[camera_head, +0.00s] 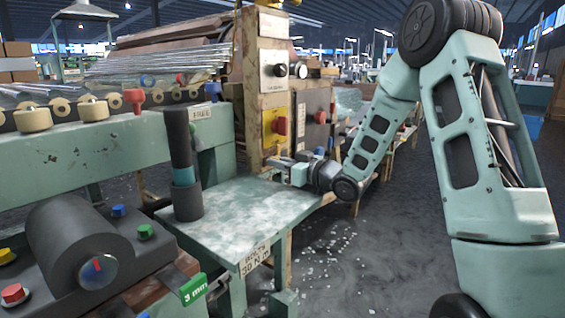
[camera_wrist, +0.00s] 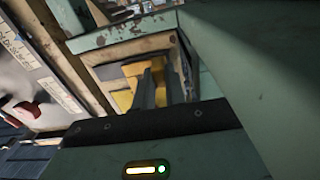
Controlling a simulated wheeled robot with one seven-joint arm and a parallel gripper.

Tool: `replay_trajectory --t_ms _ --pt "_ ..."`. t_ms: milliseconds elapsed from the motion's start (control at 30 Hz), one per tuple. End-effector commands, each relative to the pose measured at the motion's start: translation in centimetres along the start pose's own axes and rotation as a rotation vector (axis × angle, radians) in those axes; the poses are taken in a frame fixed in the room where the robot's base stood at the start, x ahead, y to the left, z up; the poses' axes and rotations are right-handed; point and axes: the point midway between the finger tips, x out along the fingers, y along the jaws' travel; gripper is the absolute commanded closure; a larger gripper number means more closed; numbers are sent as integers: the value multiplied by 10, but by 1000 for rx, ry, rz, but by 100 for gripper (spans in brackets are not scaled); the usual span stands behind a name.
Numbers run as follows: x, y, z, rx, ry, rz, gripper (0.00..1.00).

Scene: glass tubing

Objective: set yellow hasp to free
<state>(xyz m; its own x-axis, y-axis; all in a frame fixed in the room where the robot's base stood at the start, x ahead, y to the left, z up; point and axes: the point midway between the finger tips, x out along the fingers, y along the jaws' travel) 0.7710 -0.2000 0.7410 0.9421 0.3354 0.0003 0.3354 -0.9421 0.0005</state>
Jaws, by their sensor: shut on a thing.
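My gripper (camera_head: 272,162) is at the wooden post by the back edge of the green table, just below the yellow plate with the red knob. In the wrist view its two dark fingers (camera_wrist: 154,85) are close together and shut on the yellow hasp (camera_wrist: 132,69), which shows as a yellow piece at and behind the fingertips. The fingers hide part of the hasp, so I cannot tell its exact setting. In the head view I cannot make out the hasp apart from my gripper.
The green table (camera_head: 250,205) bears a dark upright cylinder (camera_head: 181,165) at its left. A yellow plate with a red knob (camera_head: 279,125) is on the post above my gripper. A dark panel (camera_head: 316,112) is beside it. Floor at right is open.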

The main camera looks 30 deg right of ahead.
Motion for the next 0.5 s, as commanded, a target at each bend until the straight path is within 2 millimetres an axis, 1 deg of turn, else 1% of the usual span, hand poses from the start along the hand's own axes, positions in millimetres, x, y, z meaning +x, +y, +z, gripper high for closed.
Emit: replay_trajectory --t_ms 33,67,100,167,500 --pt "0 -5 1 2 -2 -11 100" --pt "0 -5 1 2 -2 -11 100" --pt "0 -5 1 2 -2 -12 82" --pt "0 -5 1 2 -2 -12 65" --pt "-2 -3 0 1 -1 -7 65"
